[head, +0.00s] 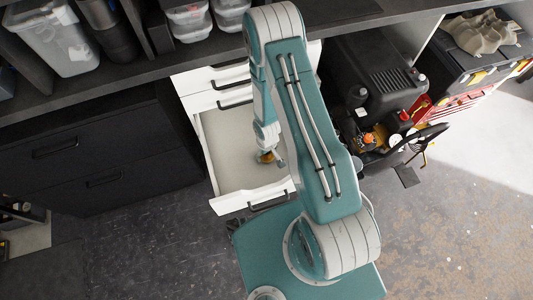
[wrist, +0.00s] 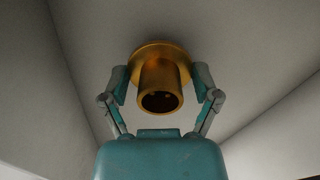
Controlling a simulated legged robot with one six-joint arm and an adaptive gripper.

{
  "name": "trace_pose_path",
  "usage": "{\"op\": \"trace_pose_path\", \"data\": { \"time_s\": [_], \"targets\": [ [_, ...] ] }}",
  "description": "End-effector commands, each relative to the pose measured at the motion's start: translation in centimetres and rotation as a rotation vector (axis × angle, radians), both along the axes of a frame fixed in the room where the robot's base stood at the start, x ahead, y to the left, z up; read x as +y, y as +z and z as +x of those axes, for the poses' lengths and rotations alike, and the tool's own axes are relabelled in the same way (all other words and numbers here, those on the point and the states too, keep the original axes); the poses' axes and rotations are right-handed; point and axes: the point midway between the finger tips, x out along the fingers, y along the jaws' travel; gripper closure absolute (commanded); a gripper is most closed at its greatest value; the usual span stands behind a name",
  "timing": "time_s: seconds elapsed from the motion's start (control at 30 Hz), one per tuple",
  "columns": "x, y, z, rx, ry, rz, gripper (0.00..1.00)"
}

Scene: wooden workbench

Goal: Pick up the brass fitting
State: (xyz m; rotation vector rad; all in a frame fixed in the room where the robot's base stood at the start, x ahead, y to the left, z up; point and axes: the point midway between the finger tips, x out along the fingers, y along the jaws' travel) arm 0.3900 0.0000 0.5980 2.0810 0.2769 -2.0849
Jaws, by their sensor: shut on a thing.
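The brass fitting (wrist: 160,84) is a gold-coloured flanged tube, seen in the wrist view with its open end facing the camera. My gripper (wrist: 160,86) has one finger on each side of it and is shut on it. In the head view the fitting (head: 266,157) shows as a small gold spot at the tip of my gripper (head: 268,154), inside the open white drawer (head: 223,150). Whether the fitting touches the drawer floor, I cannot tell. My arm hides the drawer's right part.
The drawer walls surround my gripper. Closed white drawers (head: 205,80) and the dark bench top (head: 110,92) are above and behind. A black machine (head: 375,75) stands right of my arm. A dark cabinet (head: 90,150) is at the left.

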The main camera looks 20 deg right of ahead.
Motion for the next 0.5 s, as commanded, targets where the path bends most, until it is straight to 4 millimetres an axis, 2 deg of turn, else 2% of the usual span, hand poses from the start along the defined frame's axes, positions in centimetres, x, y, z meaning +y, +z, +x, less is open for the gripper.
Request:
{"op": "trace_pose_path", "data": {
  "time_s": [0.33, 0.43, 0.5],
  "targets": [
    [0.0, 1.6, 0.1, -0.003, -0.001, -0.003, 0.76],
    [0.0, 2.6, 0.0, -0.003, -0.001, -0.002, 0.76],
    [0.0, 4.3, 0.2, -0.007, 0.001, -0.002, 0.76]
  ]
}}
